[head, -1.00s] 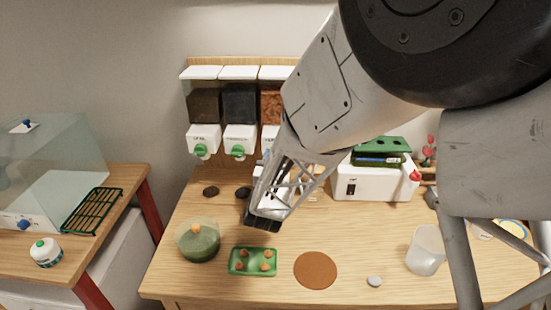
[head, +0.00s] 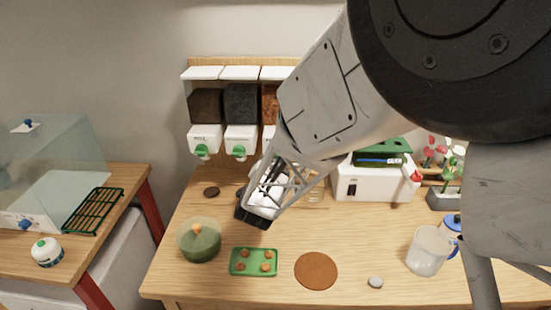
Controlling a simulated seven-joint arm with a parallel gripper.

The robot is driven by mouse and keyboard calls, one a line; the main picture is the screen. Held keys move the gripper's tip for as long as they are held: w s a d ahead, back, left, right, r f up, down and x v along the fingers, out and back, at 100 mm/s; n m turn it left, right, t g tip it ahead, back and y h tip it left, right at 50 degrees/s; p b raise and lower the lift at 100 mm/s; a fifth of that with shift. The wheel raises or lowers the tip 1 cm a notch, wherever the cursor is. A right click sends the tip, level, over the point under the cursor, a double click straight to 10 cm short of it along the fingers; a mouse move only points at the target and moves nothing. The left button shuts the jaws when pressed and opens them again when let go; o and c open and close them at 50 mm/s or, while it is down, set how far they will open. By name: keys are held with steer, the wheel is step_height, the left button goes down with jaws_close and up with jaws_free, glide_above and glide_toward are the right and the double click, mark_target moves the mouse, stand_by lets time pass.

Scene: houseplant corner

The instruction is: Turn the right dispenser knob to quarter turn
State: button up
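A row of dispensers with white lids hangs on a wooden board at the back of the table. Two show green knobs: the left knob (head: 202,151) and the middle knob (head: 239,152). The right dispenser (head: 270,103), with orange-brown contents, is partly covered by my arm, and its knob is hidden. My gripper (head: 254,218) is below and in front of the dispensers, above the table, apart from the knobs. Its fingers point down and left, and I cannot make out the gap between them.
A green lidded bowl (head: 199,241), a green tray (head: 254,262), a brown disc (head: 316,271) and a clear jug (head: 428,251) stand on the table (head: 220,285). A white box (head: 375,183) is at the back right. A glass tank (head: 60,160) stands on the left bench.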

steer(key=o, duration=0.9)
steer(key=v, duration=0.7)
steer(key=shift+s, duration=0.35)
